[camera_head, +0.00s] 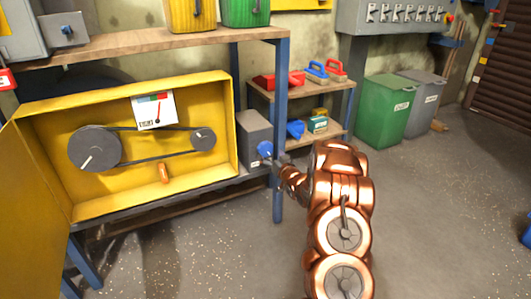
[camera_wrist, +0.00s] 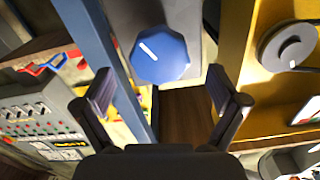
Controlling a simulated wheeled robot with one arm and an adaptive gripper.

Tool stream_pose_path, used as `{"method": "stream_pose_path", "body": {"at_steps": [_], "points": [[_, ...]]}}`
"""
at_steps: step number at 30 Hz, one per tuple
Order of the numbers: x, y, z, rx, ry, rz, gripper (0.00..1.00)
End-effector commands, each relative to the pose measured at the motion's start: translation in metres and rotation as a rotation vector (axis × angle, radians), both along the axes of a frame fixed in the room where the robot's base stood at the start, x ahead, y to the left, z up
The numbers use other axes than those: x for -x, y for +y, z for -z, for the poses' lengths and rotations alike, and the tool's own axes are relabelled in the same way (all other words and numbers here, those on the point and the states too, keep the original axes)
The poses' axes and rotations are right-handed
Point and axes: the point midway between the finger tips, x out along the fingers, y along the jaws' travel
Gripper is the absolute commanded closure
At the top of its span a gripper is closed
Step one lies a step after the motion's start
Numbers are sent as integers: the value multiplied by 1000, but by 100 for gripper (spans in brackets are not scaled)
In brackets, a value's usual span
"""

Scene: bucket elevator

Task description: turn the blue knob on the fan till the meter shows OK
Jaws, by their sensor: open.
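The blue knob (camera_head: 265,150) is on the front of a grey box (camera_head: 252,128) at the right end of the yellow cabinet. In the wrist view the knob (camera_wrist: 160,54) is faceted, with a white pointer line slanting on its face. My gripper (camera_wrist: 163,95) is open, its two fingers apart on either side and below the knob in that view, with nothing between them. In the head view my arm covers part of the gripper beside the knob. The meter (camera_head: 154,108) is a white dial with a red-to-green band in the cabinet; its needle and any wording are too small to read surely.
The open yellow cabinet (camera_head: 88,203) holds two grey pulleys (camera_head: 95,149) joined by a belt, and an orange handle (camera_head: 164,173). A blue post (camera_head: 281,100) stands close to the knob. A shelf (camera_head: 318,88) with small boxes and green bin (camera_head: 384,112) stand behind.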

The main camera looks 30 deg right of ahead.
Motion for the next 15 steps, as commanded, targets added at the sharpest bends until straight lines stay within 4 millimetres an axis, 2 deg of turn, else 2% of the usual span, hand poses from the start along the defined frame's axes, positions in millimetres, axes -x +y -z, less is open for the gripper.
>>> {"method": "stream_pose_path", "body": {"at_steps": [6, 15], "points": [[-26, -2, 2, 1, 1, 0, 4], [-42, -3, 1, -1, 2, 1, 4]]}}
